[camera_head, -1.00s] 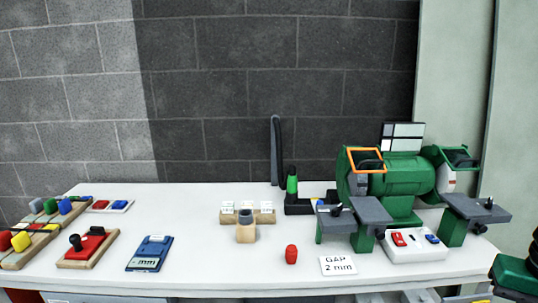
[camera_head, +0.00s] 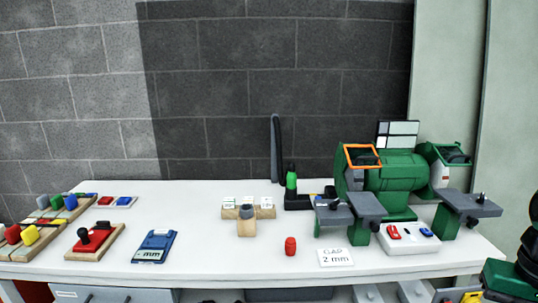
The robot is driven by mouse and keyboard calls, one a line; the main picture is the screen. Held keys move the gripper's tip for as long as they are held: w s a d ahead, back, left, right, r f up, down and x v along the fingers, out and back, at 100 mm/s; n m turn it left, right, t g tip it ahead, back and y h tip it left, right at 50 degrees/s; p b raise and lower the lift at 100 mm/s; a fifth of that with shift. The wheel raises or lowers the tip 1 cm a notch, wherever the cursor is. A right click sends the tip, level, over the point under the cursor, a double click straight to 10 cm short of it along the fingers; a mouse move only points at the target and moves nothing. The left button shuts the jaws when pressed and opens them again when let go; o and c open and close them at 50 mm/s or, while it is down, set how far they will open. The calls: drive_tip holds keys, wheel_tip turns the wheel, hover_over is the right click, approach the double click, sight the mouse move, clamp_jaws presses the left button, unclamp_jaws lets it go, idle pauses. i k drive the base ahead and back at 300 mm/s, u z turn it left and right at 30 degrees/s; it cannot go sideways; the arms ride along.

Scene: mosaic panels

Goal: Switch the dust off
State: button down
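Two small white switch boxes with a red and a blue button each are in the head view. One switch box (camera_head: 114,206) lies at the back left of the table. The other switch box (camera_head: 410,247) lies in front of the green bench grinder (camera_head: 388,175) at the right. No dust label is readable, and I cannot tell which buttons are pressed. Green and black parts show at the right edge, cut off by the frame. My gripper's fingertips are not in view.
The white table (camera_head: 215,268) also bears a red cylinder (camera_head: 290,246), a "GAP 2 mm" card (camera_head: 336,256), a blue gauge (camera_head: 154,246), a wooden block stand (camera_head: 247,213) and a red-and-black tool on wood (camera_head: 93,238). A dark hose (camera_head: 276,150) stands behind. Drawers are below.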

sight(426, 233)
drive_tip(key=z, duration=0.2)
drive_tip(key=k, duration=1.2)
drive_tip(key=z, duration=0.4)
drive_tip(key=i, duration=1.55)
drive_tip(key=u, duration=0.35)
